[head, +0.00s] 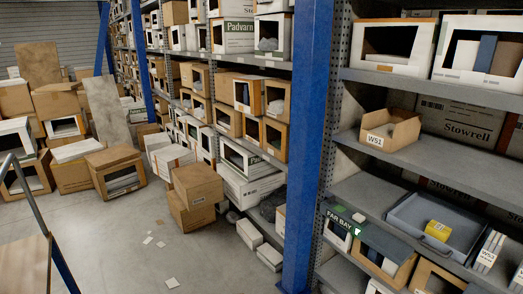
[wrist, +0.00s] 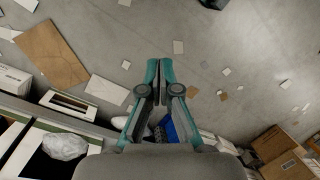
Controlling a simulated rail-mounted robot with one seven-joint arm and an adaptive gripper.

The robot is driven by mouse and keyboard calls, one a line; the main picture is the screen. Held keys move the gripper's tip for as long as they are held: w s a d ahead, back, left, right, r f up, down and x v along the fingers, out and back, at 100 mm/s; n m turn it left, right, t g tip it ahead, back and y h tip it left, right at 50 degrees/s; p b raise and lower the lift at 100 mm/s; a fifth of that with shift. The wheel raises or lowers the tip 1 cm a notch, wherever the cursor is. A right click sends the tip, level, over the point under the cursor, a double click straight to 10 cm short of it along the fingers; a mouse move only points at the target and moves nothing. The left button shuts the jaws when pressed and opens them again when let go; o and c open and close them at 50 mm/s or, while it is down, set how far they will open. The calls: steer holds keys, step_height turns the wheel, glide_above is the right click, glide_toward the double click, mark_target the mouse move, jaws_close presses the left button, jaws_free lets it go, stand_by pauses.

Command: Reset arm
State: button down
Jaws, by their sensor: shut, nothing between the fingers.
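My gripper (wrist: 160,68) shows in the wrist view, its two teal fingers drawn together with nothing between the tips. It points down over the grey floor, apart from the boxes and papers there. The arm and gripper do not show in the head view.
In the head view a rack with a blue post (head: 305,150) stands at the right. Stacked cartons (head: 196,185) stand on the floor. Open floor lies at lower left.

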steer(key=s+a+f+n+g+h, duration=0.1)
steer(key=s+g, duration=0.2)
steer(key=s, duration=1.3)
steer(key=s+a+n+g+h, duration=0.1)
steer(key=s+a+n+g, duration=0.1)
steer(key=s, duration=1.5)
steer(key=shift+a+f+g, duration=0.25)
steer(key=shift+f+g, duration=0.1)
steer(key=shift+g, duration=0.05)
